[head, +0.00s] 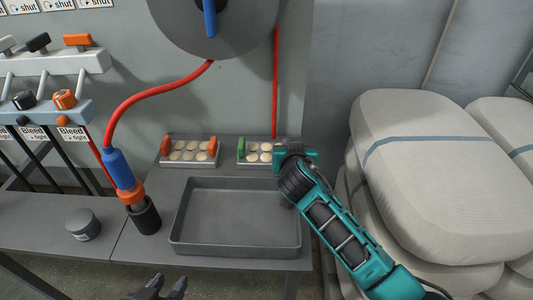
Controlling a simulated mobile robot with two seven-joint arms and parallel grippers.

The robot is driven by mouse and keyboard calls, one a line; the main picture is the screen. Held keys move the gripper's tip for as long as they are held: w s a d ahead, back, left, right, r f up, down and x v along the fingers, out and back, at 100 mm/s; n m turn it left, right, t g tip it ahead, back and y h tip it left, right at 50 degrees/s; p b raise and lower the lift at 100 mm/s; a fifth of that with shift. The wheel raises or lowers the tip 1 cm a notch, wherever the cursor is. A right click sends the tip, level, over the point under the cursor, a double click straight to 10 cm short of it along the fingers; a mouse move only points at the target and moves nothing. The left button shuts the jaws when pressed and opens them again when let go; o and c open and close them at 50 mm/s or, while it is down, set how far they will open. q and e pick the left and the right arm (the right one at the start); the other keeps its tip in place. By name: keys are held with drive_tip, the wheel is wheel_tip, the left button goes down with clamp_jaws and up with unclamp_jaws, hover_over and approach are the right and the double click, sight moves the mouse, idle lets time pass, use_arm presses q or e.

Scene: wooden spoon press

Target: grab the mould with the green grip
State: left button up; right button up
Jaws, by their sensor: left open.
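The mould with the green grip (241,148) stands at the back of the grey bench, with pale round pieces in its cups. Its right end is hidden behind my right arm. My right gripper (296,150) is at that end of the mould, seen from behind; its fingers are hidden, so I cannot tell whether it touches or holds the mould. My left gripper (165,287) is low at the front edge of the picture, open and empty, well away from the mould.
A mould with orange grips (190,151) stands to the left. An empty grey tray (237,248) lies in front. A blue-and-orange hose nozzle (120,170) sits in a dark holder, near a grey round tin (82,224). Stacked pale sacks (440,175) crowd the right.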

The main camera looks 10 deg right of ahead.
clamp_jaws()
idle(0.8)
drive_tip(key=shift+w+r, duration=0.1)
drive_tip(key=shift+r, duration=0.1)
